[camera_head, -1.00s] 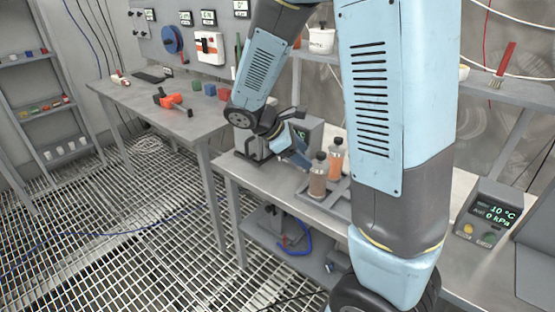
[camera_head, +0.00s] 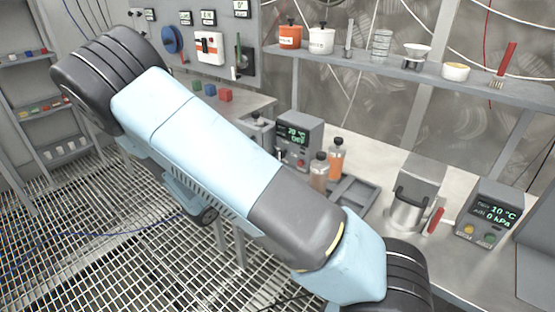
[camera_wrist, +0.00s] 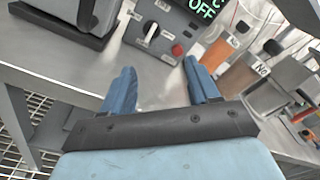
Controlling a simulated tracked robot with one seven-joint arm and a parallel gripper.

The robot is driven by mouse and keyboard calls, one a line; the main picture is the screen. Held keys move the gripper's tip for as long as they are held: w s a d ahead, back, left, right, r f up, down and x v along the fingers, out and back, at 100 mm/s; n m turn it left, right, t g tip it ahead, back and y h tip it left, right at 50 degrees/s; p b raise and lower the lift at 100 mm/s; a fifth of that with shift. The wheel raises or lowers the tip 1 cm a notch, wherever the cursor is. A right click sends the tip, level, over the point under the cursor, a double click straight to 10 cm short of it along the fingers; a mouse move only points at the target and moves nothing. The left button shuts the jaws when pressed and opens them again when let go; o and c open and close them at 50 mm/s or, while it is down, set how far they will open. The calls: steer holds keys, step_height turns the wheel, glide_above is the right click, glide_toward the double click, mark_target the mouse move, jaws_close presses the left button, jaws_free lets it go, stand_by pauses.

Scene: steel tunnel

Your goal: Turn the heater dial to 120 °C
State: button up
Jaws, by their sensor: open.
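The heater (camera_head: 297,140) is a grey box with a green display on the bench. Its display seems to read about 20 °C and OFF; OFF also shows in the wrist view. The dial's exact setting is too small to read. My gripper (camera_wrist: 159,66) is open, with nothing between its two blue fingers. The fingers are below the panel in the wrist view, apart from the dial. In the head view my arm hides the gripper.
An amber bottle (camera_head: 337,157) and a brown bottle (camera_head: 318,172) stand right of the heater by a grey tray (camera_head: 362,193). A metal pot (camera_head: 407,213) and another display box (camera_head: 489,213) stand further right. A shelf (camera_head: 400,70) runs above.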

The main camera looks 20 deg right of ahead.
mark_target(280, 156)
steer(key=shift+n+t, duration=0.5)
steer(key=shift+n, duration=0.2)
steer(key=x, duration=0.8)
steer(key=f+x, duration=0.1)
steer(key=x, duration=0.4)
steer(key=shift+w+a, duration=0.25)
steer(key=shift+w, duration=0.2)
steer(key=shift+c, duration=0.2)
steer(key=c, duration=0.9)
steer(key=shift+d, duration=0.1)
steer(key=shift+c, duration=0.5)
